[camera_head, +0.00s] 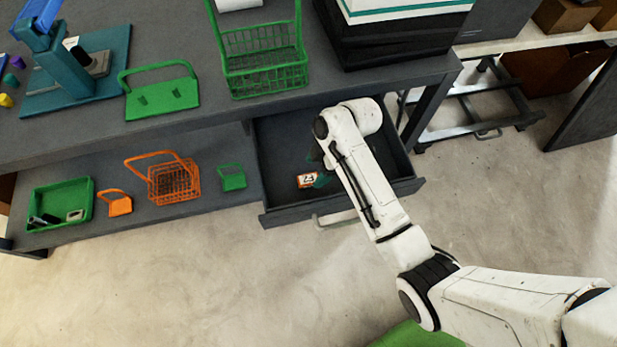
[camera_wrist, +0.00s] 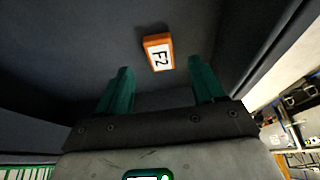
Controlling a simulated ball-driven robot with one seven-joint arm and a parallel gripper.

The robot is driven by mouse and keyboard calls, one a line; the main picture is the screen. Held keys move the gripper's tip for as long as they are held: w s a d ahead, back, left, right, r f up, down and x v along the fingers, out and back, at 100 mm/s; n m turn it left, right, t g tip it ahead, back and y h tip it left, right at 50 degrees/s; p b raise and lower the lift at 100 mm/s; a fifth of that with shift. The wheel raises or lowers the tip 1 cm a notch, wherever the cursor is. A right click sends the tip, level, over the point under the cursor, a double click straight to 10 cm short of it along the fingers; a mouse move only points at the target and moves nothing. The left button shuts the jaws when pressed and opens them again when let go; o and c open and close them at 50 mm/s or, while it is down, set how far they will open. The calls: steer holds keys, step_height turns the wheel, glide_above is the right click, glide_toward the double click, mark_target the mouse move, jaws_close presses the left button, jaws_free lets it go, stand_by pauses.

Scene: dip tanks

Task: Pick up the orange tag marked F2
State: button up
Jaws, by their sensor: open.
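The orange tag marked F2 (camera_head: 307,181) lies in the open drawer (camera_head: 290,212) below the bench top. In the wrist view the tag (camera_wrist: 158,53) shows its white face with "F2" on the dark drawer floor. My gripper (camera_wrist: 161,85) is open, with its two teal fingers apart and nothing between them. The tag lies beyond the fingertips, roughly between their lines. In the head view my gripper (camera_head: 322,180) is mostly hidden behind my arm, beside the tag. I cannot tell the exact gap between fingertips and tag.
The drawer walls close in around my gripper. The lower shelf at left holds a green tray (camera_head: 88,213), an orange basket (camera_head: 172,182) and small orange (camera_head: 119,206) and green (camera_head: 232,180) carriers. A green basket (camera_head: 262,60) stands on the bench top above. The floor in front is clear.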

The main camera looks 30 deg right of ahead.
mark_target(309, 179)
steer(key=shift+x, duration=1.95)
steer(key=shift+c, duration=0.4)
steer(key=c, duration=1)
